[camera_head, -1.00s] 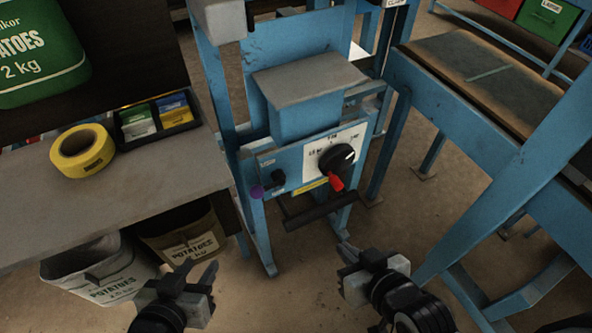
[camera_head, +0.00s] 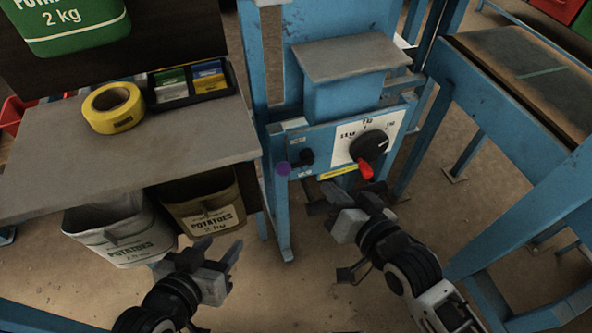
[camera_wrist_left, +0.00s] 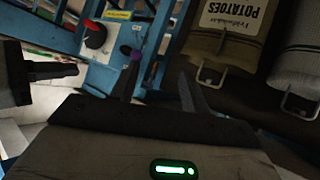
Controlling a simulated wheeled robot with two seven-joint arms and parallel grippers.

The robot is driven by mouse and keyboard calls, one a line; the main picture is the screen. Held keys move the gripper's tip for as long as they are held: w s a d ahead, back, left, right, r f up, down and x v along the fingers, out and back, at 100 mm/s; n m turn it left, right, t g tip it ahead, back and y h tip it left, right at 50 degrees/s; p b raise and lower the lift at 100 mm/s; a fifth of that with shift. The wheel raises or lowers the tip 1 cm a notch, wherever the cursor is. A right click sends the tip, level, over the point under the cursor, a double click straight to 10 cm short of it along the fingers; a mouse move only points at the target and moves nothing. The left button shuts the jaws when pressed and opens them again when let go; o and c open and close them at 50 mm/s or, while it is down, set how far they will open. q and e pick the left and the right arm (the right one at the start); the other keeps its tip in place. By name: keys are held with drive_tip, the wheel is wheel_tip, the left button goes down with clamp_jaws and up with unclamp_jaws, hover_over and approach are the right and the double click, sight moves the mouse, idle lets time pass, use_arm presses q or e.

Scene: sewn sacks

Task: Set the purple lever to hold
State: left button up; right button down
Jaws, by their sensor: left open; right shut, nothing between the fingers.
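The purple lever is on the blue machine's front panel. Its purple knob (camera_head: 283,169) sticks out to the left of a black pivot (camera_head: 306,157). The knob also shows in the left wrist view (camera_wrist_left: 137,54), just beyond one fingertip. The label by the lever is too small to read. My left gripper (camera_head: 221,246) is open and empty, below and left of the knob and apart from it. My right gripper (camera_head: 329,190) is shut and empty, in front of the panel, below the dial's red handle (camera_head: 366,171).
A black dial (camera_head: 369,147) sits right of the lever. A grey table (camera_head: 190,140) at left carries yellow tape (camera_head: 113,107) and a dark tray (camera_head: 226,89). Potato sacks (camera_head: 125,235) stand below it. A blue conveyor (camera_head: 500,120) stands at right.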

drive_tip(key=b, duration=0.2)
approach(296, 164)
drive_tip(key=w+a+r, duration=0.2)
drive_tip(key=w+r, duration=0.1)
drive_tip(key=a+f, duration=0.1)
drive_tip(key=w+a+f, duration=0.1)
drive_tip(key=f, duration=0.1)
drive_tip(key=shift+w+a+f, duration=0.1)
drive_tip(key=shift+w+a, duration=0.05)
drive_tip(key=shift+a, duration=0.15)
